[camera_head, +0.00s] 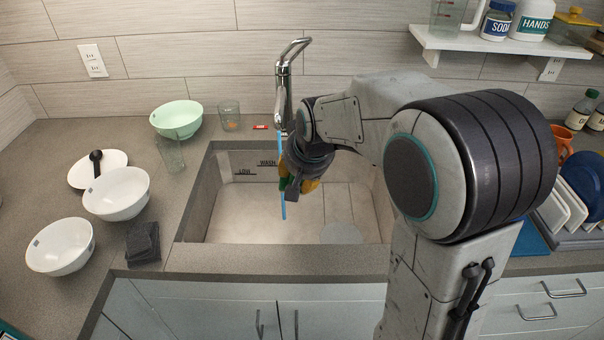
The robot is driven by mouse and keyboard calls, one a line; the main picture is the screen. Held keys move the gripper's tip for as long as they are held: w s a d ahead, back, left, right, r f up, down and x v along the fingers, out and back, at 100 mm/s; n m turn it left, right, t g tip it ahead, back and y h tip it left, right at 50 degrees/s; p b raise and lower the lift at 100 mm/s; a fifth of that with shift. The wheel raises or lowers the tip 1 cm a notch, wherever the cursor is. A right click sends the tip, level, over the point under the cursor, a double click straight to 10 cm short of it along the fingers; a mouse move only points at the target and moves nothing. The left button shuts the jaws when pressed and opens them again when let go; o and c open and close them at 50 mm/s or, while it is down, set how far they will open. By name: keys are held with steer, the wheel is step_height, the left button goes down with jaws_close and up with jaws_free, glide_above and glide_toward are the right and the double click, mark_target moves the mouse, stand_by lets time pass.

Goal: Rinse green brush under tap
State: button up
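The chrome tap (283,85) stands behind the sink (240,205). A thin blue vertical streak (283,208), which looks like running water, drops from below the spout into the basin. My gripper (301,187) points down over the basin, beside and partly across this streak. A small green piece with yellow-orange parts, apparently the green brush (283,184), shows at my gripper's tip, close to the streak. My gripper appears shut on it. The fingers and most of the brush are hidden by my wrist, so the exact contact is unclear.
White bowls (60,247), a green bowl (176,117), glasses (170,153) and a dark cloth (143,243) occupy the left counter. A small red item (261,127) lies behind the sink. A shelf (480,41) hangs upper right; a dish rack (570,225) stands right. The basin is mostly clear.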

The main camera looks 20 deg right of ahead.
steer(key=w+f+p, duration=0.2)
steer(key=w+p, duration=0.1)
steer(key=w, duration=0.9)
steer(key=shift+a+f, duration=0.2)
stand_by(0.5)
stand_by(0.4)
steer(key=shift+s+d+b, duration=0.15)
steer(key=shift+s+b, duration=2.1)
steer(key=shift+s, duration=1.7)
steer(key=shift+s+r+p, duration=0.25)
steer(key=shift+s+r, duration=0.75)
steer(key=shift+s, duration=0.25)
steer(key=shift+s+r+p, duration=0.2)
steer(key=shift+s+r, duration=0.8)
steer(key=shift+s, duration=0.25)
